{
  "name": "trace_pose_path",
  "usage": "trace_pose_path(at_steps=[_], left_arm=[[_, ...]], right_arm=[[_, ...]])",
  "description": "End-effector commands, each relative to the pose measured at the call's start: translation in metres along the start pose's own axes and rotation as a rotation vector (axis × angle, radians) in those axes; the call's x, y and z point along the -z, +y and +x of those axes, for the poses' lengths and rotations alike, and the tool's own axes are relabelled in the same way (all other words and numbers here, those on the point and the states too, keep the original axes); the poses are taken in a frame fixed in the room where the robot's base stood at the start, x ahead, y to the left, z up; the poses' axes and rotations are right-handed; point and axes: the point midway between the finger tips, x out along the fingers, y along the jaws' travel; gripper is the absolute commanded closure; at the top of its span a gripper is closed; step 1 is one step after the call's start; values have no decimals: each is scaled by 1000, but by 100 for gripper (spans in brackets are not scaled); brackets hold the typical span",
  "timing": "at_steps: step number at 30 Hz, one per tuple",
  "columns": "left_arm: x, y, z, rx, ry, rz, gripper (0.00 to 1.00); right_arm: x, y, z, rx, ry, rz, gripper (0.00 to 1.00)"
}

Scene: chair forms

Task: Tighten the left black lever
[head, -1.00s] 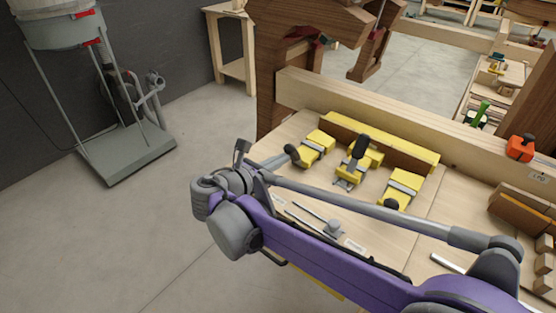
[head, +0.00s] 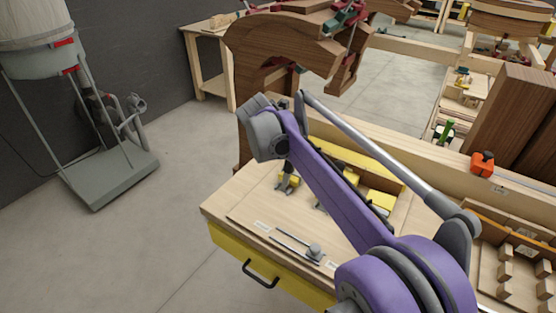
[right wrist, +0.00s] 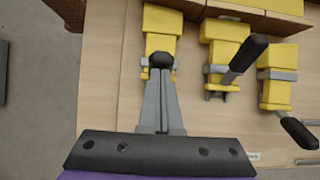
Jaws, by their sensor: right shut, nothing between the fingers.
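The left yellow clamp (right wrist: 160,27) shows at the top middle of the right wrist view. Its black lever (right wrist: 160,60) appears as a round dark knob below the yellow block. My right gripper (right wrist: 161,78) points up from the bottom, its grey fingers together and empty. The fingertips are at the knob's lower edge; I cannot tell whether they touch it. The middle clamp's black lever (right wrist: 248,54) and the right clamp's black lever (right wrist: 298,132) stick out at angles. My left gripper is not in view.
The clamps stand on a pale wooden workbench (head: 245,205) with a yellow drawer (head: 240,268). A metal rod tool (head: 297,244) lies near its front edge. A large brown wooden form (head: 285,45) rises behind. An orange clamp (head: 482,164) is at the right.

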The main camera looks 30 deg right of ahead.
Motion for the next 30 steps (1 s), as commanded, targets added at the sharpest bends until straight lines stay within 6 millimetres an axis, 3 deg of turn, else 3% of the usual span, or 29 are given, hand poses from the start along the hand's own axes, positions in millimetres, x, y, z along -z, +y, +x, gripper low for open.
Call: trace_pose_path(at_steps=[12,30], left_arm=[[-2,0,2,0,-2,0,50],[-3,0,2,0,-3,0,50]], right_arm=[[-25,0,23,2,-3,0,100],[-30,-1,29,2,-6,0,100]])
